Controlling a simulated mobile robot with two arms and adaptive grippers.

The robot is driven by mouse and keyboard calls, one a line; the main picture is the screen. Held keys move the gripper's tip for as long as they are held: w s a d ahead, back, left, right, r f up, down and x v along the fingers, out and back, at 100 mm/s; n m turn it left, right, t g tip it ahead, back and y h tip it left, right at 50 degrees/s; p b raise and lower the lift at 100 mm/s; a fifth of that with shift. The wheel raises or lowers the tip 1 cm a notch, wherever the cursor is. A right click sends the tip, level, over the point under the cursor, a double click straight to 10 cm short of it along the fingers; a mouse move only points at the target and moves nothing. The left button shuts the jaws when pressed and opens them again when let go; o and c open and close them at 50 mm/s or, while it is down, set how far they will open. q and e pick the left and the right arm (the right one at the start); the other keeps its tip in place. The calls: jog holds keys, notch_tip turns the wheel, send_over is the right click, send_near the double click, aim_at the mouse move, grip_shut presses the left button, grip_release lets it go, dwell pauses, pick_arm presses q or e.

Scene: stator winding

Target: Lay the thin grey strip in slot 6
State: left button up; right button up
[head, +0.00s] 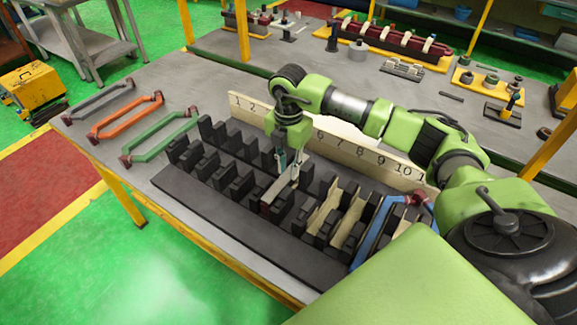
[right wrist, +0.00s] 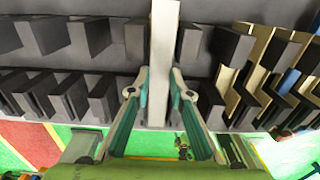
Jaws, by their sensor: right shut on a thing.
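The thin grey strip (head: 275,191) is between the fingers of my right gripper (head: 288,172), which is shut on it. In the right wrist view the pale strip (right wrist: 163,50) runs lengthwise between the teal-lined fingers (right wrist: 155,95), over the dark toothed block. The dark slotted block (head: 200,200) lies on the table in front of a pale number board (head: 345,140). The strip is low among the teeth near the middle; I cannot tell whether it touches the slot floor. The arm covers several numbers left of 6. My left gripper is not in view.
Pale liners (head: 325,207) sit in slots right of the strip. A blue frame-shaped coil (head: 372,232) stands at the right end. Grey (head: 100,101), orange (head: 124,118) and green (head: 160,139) coils lie on the table's left. A second bench (head: 300,50) with parts stands behind.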

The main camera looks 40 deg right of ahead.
aim_at(289, 173)
jog(key=shift+f, duration=0.35)
dwell(0.3)
jog(key=o, duration=1)
jog(key=shift+o, duration=0.2)
jog(key=shift+r, duration=0.25)
jog(key=shift+r+p, duration=0.35)
jog(key=shift+r, duration=0.15)
jog(key=shift+r, duration=0.1)
notch_tip(289, 173, up, 8)
jog(key=p, duration=0.5)
jog(key=shift+f, duration=0.25)
